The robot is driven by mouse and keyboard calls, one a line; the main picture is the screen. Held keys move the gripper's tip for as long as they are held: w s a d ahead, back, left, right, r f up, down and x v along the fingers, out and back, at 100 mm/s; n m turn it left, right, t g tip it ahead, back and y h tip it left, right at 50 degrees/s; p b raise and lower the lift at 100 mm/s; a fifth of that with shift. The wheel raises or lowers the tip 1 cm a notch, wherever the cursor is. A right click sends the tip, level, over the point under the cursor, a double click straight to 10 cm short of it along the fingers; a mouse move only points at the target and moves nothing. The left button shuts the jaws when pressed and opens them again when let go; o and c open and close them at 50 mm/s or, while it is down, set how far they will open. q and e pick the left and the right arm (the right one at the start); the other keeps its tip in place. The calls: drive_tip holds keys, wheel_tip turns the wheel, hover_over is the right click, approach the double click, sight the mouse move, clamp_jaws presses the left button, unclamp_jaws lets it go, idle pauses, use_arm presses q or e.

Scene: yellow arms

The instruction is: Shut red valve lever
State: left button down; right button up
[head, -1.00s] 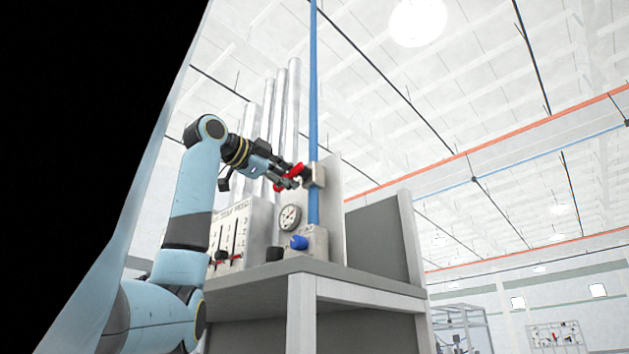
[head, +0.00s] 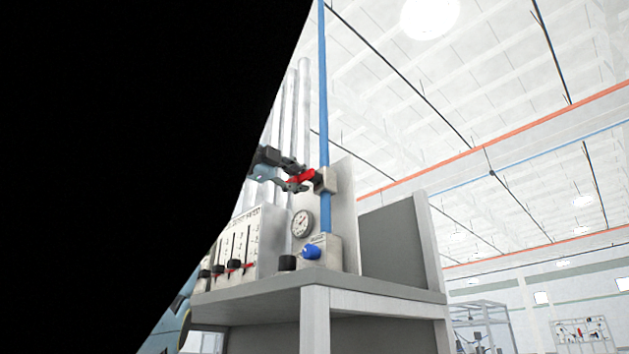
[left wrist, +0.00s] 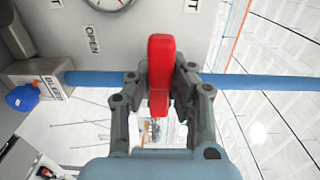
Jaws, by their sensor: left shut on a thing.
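The red valve lever (head: 303,175) is on a light valve body (head: 326,181) on the vertical blue pipe (head: 324,110). In the head view it sticks out to the left, close to level. My left gripper (head: 291,179) is at the lever from the left, its fingers around it. In the left wrist view the lever (left wrist: 160,72) stands between the two fingers of my left gripper (left wrist: 160,88), which are shut on it. An "OPEN" label shows on the panel there. Most of my left arm is hidden behind black in the head view. My right gripper is not in view.
A gauge (head: 302,224), a blue knob (head: 311,252) on a bleed block and a slider panel (head: 238,245) are below the lever on the grey bench (head: 350,285). A grey side panel (head: 390,240) stands to the right. The space right of the bench looks open.

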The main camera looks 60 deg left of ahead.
use_arm(q)
drive_tip(key=c, duration=1.2)
unclamp_jaws()
drive_tip(key=shift+d, duration=0.1)
drive_tip(key=shift+o, duration=0.2)
